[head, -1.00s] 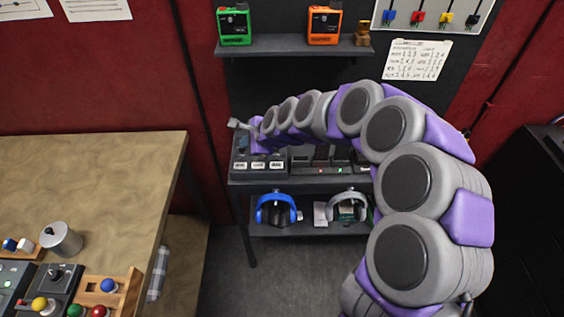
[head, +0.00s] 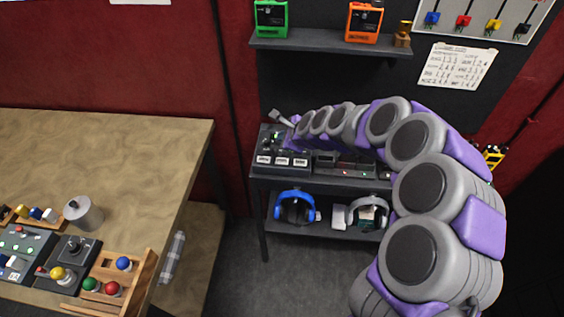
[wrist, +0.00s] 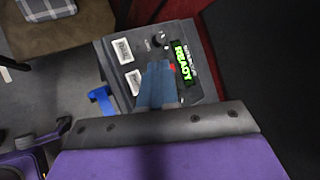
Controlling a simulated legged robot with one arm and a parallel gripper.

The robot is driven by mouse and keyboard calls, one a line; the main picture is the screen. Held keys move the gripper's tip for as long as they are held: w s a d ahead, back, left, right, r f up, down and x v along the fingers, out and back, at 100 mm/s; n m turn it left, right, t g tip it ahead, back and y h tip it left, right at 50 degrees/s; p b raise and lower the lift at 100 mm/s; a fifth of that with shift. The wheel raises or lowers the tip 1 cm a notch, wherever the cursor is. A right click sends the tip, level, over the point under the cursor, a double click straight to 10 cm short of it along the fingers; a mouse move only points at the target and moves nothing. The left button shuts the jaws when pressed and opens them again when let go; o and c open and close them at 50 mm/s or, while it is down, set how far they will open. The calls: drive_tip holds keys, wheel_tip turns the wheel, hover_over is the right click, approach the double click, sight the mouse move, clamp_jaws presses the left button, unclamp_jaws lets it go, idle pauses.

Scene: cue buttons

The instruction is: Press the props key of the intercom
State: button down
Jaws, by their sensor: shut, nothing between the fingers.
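The intercom looks to be the dark grey box (head: 266,150) at the left end of the shelf unit's top, with a row of three white-labelled keys (head: 282,161) along its front. In the wrist view the box (wrist: 122,38) shows two white keys (wrist: 124,50), a black knob (wrist: 156,40) and a green display (wrist: 181,62) reading READY. The key lettering is too small to read, so I cannot tell which is props. My gripper (head: 277,116) is shut and empty above the box's back part. In the wrist view its fingers (wrist: 158,84) cover part of the box, perhaps a third key.
Blue headphones (head: 295,207) and grey headphones (head: 369,212) lie on the lower shelf. An upper shelf (head: 330,46) holds a green box (head: 271,18) and an orange box (head: 364,21). A wooden table (head: 110,150) with controls stands at left.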

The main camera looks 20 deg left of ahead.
drive_tip(key=b, duration=0.4)
hover_over(283, 163)
wheel_tip(283, 163, down, 7)
drive_tip(key=shift+a+r, duration=0.1)
drive_tip(key=shift+r, duration=0.1)
drive_tip(key=shift+w+f+b, duration=0.1)
drive_tip(key=shift+f+b, duration=0.2)
drive_tip(key=shift+f, duration=0.2)
drive_tip(key=shift+f, duration=0.15)
idle(1.1)
drive_tip(key=shift+f, duration=0.2)
drive_tip(key=shift+f, duration=0.35)
idle(0.7)
idle(0.3)
drive_tip(key=shift+r+p, duration=0.7)
drive_tip(key=shift+r, duration=0.1)
